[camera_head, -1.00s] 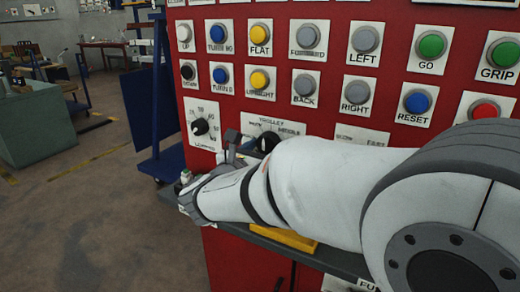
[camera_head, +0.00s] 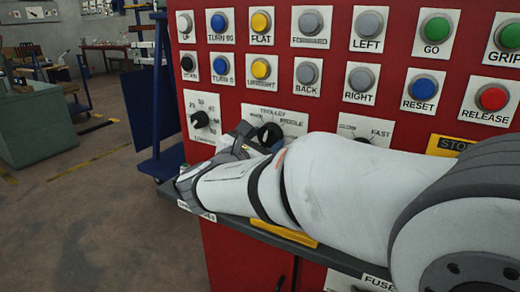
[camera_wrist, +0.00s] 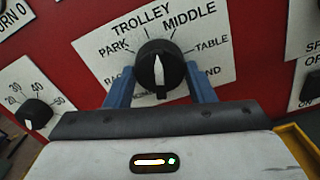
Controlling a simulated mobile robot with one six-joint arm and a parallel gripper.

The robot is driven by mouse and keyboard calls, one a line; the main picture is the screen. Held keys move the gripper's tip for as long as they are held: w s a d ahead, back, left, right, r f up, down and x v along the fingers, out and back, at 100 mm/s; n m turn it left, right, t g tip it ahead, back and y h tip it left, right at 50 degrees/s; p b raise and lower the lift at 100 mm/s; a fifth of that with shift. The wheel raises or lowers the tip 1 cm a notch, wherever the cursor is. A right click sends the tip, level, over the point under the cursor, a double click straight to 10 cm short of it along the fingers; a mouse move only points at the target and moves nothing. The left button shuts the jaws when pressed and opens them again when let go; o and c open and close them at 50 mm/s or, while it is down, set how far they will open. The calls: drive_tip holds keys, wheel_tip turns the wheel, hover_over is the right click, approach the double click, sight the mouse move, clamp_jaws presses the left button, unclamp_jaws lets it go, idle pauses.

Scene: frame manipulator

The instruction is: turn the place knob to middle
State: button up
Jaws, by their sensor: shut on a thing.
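The black place knob (camera_wrist: 157,72) sits on a white plate (camera_wrist: 95,45) headed TROLLEY, with PARK, MIDDLE and TABLE above it and partly hidden labels below. Its white mark stands nearly upright in the wrist view, widest at the lower end; I cannot tell for sure which label it marks. My gripper (camera_wrist: 160,85) is shut on the knob, one blue finger at each side. In the head view the knob (camera_head: 270,133) shows just right of my gripper (camera_head: 247,138), which is tilted and partly hides the plate.
A dial knob (camera_head: 200,119) is close to the left of my gripper. Rows of push buttons, such as BACK (camera_head: 308,73), are above on the red panel (camera_head: 335,100). A grey ledge (camera_head: 335,256) runs below my arm. A yellow part (camera_wrist: 302,145) shows at the wrist view's right.

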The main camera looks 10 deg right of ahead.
drive_tip(key=m+b, duration=0.3)
drive_tip(key=shift+f, duration=0.2)
drive_tip(key=shift+r+m+b, duration=0.1)
drive_tip(key=shift+m+b, duration=1.05)
drive_tip(key=shift+m, duration=0.05)
drive_tip(key=shift+r, duration=0.1)
drive_tip(key=o, duration=1)
drive_tip(key=shift+c, duration=0.2)
drive_tip(key=p+v, duration=0.1)
drive_tip(key=v, duration=0.6)
drive_tip(key=shift+s+a+p, duration=0.3)
drive_tip(key=shift+p, duration=0.05)
